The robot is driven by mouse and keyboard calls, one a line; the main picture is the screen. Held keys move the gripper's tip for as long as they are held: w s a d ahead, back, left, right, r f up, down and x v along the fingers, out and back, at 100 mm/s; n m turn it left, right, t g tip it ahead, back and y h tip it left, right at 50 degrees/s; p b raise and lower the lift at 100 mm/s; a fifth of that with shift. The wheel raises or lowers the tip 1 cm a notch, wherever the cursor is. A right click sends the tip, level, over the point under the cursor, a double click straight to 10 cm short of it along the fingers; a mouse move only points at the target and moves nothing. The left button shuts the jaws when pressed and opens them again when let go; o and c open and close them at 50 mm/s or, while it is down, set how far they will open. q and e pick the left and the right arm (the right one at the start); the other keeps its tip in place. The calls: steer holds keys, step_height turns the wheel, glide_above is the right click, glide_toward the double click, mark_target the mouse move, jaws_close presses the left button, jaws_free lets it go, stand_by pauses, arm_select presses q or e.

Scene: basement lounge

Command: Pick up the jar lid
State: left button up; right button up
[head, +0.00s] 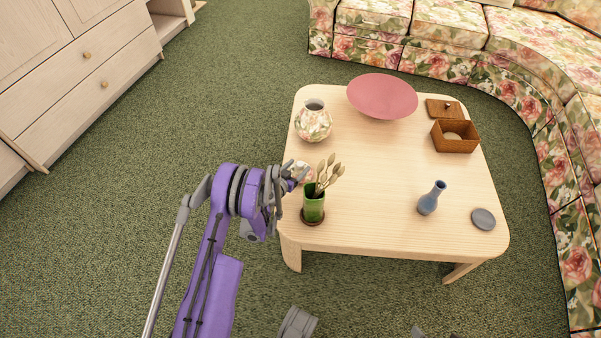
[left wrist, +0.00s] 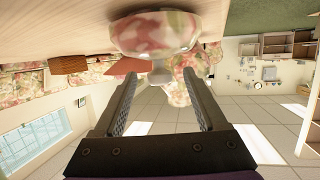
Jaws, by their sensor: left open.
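The jar lid (head: 304,172) is a small floral piece on the left side of the coffee table, partly hidden in the head view by my left gripper (head: 297,174). In the left wrist view, which looks upside down, the lid (left wrist: 155,33) lies close ahead on the wood, with its small knob pointing away from the table. My left gripper (left wrist: 160,77) is open, its fingers on either side of the knob and apart from it. The round floral jar (head: 313,126) stands open farther back.
A green pot with dried stems (head: 314,207) stands close beside my left gripper. The coffee table (head: 385,165) also bears a pink bowl (head: 382,97), a wooden box (head: 454,145), a blue vase (head: 430,199) and a grey disc (head: 483,218). Its middle is clear.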

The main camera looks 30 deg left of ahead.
arm_select(q)
steer(key=shift+x, duration=1.1)
jaws_close()
